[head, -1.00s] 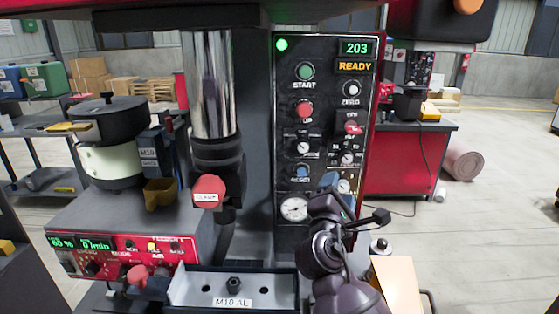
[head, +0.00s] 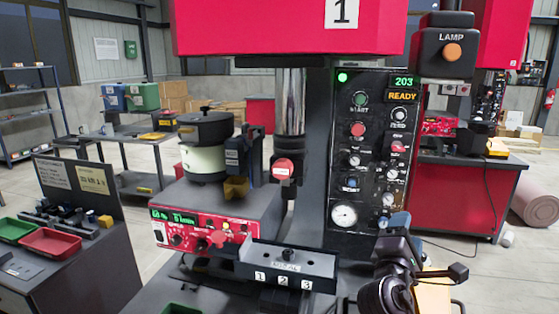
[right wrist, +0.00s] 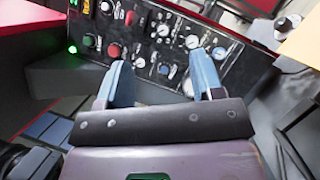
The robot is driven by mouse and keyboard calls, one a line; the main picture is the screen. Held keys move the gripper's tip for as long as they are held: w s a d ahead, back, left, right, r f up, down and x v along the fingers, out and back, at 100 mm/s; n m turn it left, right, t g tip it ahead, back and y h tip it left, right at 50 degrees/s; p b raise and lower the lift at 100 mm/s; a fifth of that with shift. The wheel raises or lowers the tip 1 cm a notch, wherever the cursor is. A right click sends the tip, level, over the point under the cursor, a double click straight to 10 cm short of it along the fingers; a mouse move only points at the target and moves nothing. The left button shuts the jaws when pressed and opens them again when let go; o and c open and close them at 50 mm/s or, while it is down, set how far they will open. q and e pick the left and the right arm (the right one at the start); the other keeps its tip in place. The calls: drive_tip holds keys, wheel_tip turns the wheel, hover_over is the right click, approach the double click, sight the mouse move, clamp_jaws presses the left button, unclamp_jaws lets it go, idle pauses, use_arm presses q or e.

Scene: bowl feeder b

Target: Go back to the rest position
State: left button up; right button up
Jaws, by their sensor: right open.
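My right gripper (head: 398,222) is at the lower right in the head view, in front of the lower part of the black control panel (head: 368,130). Its blue fingertips show at the top of the dark wrist. In the right wrist view the two blue fingers (right wrist: 160,80) stand apart with nothing between them, and the panel's knobs and buttons show beyond. I cannot tell whether the fingers touch the panel. My left gripper is in neither view.
A dark fixture tray (head: 287,268) marked 1, 2, 3 stands before the press. The bowl feeder (head: 205,150) sits on a red control box (head: 200,232) at centre left. A side table holds a red bin (head: 50,242) and a green bin (head: 15,229).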

drive_tip(key=w+a+f+m+t+y, duration=0.1)
drive_tip(key=w+a+f+m+y, duration=0.1)
drive_tip(key=w+a+m+y, duration=0.15)
drive_tip(key=s+f+m+y, duration=0.4)
drive_tip(key=f+m+y, duration=0.25)
drive_tip(key=f, duration=0.45)
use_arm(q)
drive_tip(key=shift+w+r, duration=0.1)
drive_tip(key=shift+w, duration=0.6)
use_arm(e)
drive_tip(key=s+d+f+m+g, duration=0.2)
drive_tip(key=s+f+m+g, duration=0.1)
drive_tip(key=s+f, duration=0.8)
drive_tip(key=s+d+f+m+g+y, duration=0.1)
drive_tip(key=s+d+f+m+g, duration=0.2)
drive_tip(key=s+f, duration=0.8)
drive_tip(key=shift+s+d, duration=0.3)
drive_tip(key=shift+s, duration=0.55)
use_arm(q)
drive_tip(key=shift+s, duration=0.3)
